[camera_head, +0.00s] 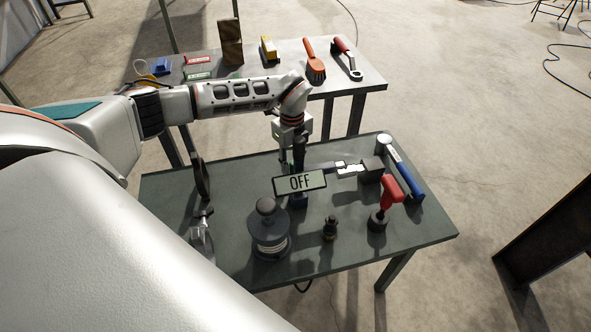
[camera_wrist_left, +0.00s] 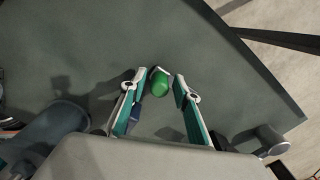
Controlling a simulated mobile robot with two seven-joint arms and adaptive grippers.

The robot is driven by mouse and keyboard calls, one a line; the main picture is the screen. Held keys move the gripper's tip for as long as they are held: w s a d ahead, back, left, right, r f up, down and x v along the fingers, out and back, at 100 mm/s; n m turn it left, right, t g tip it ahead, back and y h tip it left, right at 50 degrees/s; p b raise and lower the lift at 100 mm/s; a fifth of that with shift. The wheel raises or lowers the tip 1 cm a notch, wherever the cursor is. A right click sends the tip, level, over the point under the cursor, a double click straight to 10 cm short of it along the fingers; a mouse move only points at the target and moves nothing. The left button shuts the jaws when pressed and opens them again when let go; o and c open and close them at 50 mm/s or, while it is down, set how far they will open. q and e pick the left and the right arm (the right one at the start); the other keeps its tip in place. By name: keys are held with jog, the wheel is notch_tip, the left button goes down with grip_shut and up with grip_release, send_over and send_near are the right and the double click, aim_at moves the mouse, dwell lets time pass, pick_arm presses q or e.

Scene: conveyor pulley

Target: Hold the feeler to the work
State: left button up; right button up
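My left gripper (camera_head: 299,160) points down over the middle of the dark green table (camera_head: 215,262). Its fingers are spread in the left wrist view (camera_wrist_left: 160,88), with gaps on both sides of a green rounded knob (camera_wrist_left: 160,83). A dark blue part (camera_wrist_left: 134,112) shows by the left finger. I cannot tell which thing is the feeler or which is the work. My right gripper is not in view.
A black knobbed cylinder (camera_head: 270,238), a small black piece (camera_head: 330,229), a red-handled tool (camera_head: 388,195), a blue-handled tool (camera_head: 405,172) and a grey block (camera_head: 373,168) crowd the table. A second table (camera_head: 345,86) behind holds more tools. The table's right corner is clear.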

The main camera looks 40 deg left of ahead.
pick_arm(q)
grip_shut()
jog(key=shift+r, duration=0.15)
jog(key=shift+r, duration=0.25)
notch_tip(320, 180, up, 10)
jog(key=shift+w+f+p, duration=0.1)
jog(key=shift+f+p, duration=0.15)
jog(key=shift+p, duration=0.85)
notch_tip(320, 180, up, 10)
jog(key=p, duration=0.1)
jog(key=shift+f, duration=0.1)
